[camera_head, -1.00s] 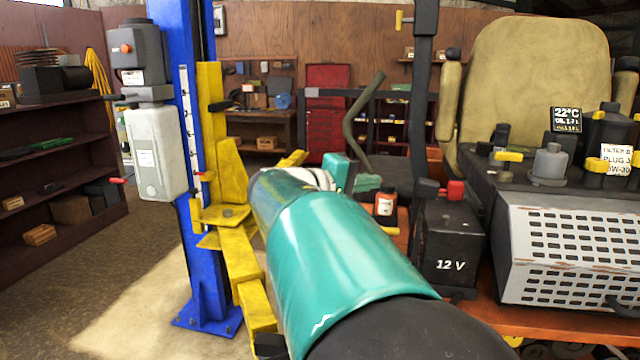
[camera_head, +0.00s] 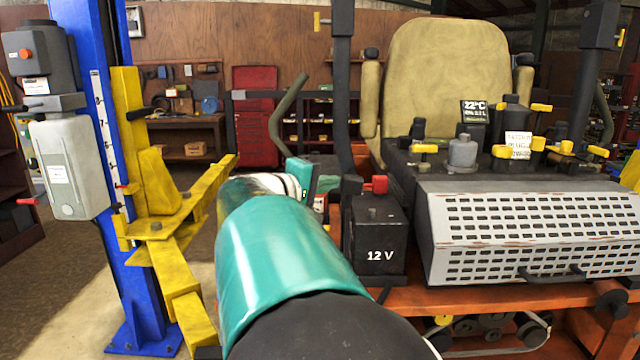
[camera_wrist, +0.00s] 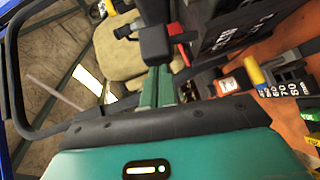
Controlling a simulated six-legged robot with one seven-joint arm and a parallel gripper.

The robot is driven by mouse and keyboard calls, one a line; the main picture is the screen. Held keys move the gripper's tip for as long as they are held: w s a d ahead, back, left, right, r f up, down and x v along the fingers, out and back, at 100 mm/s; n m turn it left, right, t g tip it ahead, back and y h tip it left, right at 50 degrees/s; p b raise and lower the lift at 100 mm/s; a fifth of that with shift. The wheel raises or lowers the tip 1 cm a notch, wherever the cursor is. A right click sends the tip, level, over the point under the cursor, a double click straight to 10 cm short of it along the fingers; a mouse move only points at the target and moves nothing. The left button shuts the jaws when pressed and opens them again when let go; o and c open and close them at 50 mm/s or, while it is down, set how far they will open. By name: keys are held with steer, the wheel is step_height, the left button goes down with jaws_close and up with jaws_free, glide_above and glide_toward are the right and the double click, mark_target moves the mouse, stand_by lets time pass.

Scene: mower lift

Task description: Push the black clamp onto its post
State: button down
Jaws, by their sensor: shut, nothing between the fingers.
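The black battery (camera_head: 375,240) marked 12 V stands right of my arm in the head view; it also shows at the top of the wrist view (camera_wrist: 225,28). A dark block that looks like the black clamp (camera_head: 350,188) is at the battery's upper left edge, beside a red clamp (camera_head: 378,184). In the wrist view the black clamp (camera_wrist: 154,42) lies just beyond the fingertips of my gripper (camera_wrist: 157,73). The green fingers are together and empty. I cannot tell whether they touch the clamp. The black clamp's post is not clearly visible.
The grey perforated cover (camera_head: 530,235) and tan seat (camera_head: 445,85) are right of and behind the battery. A yellow lift arm (camera_head: 180,245) and blue column (camera_head: 110,150) stand left.

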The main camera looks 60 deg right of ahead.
mark_target(343, 177)
steer(key=shift+s+d+r+m+t+y, duration=0.2)
steer(key=shift+s+r+m+t+y, duration=0.1)
steer(key=shift+m, duration=0.1)
steer(key=shift+s+d+r+m+t+y, duration=0.25)
steer(key=shift+s+m+t+y, duration=0.15)
steer(key=shift+s+m+y, duration=0.1)
steer(key=shift+s+d+r+m+t+y, duration=0.2)
steer(key=shift+s+m+t+y, duration=0.2)
steer(key=shift+s+y, duration=0.1)
steer(key=shift+s+d+r+m+t+y, duration=0.1)
steer(key=shift+s+d+m+t+y, duration=0.2)
steer(key=shift+s+m+t+y, duration=0.15)
steer(key=shift+s+d+m+t+y, duration=0.25)
steer(key=shift+s+m+t+y, duration=0.1)
steer(key=shift+s+t+y, duration=0.15)
steer(key=s+m+t+y, duration=0.1)
steer(key=s+d+f+t+y, duration=0.1)
steer(key=shift+s+d+m+t, duration=0.15)
steer(key=shift+s+m+t, duration=0.2)
steer(key=shift+m, duration=0.05)
steer(key=shift+s+d+f, duration=0.25)
steer(key=shift+s+f, duration=0.15)
steer(key=shift+s, duration=0.05)
steer(key=shift+s+d+f, duration=0.2)
steer(key=shift+s+f, duration=0.2)
steer(key=shift+s, duration=0.05)
steer(key=shift+f, duration=0.1)
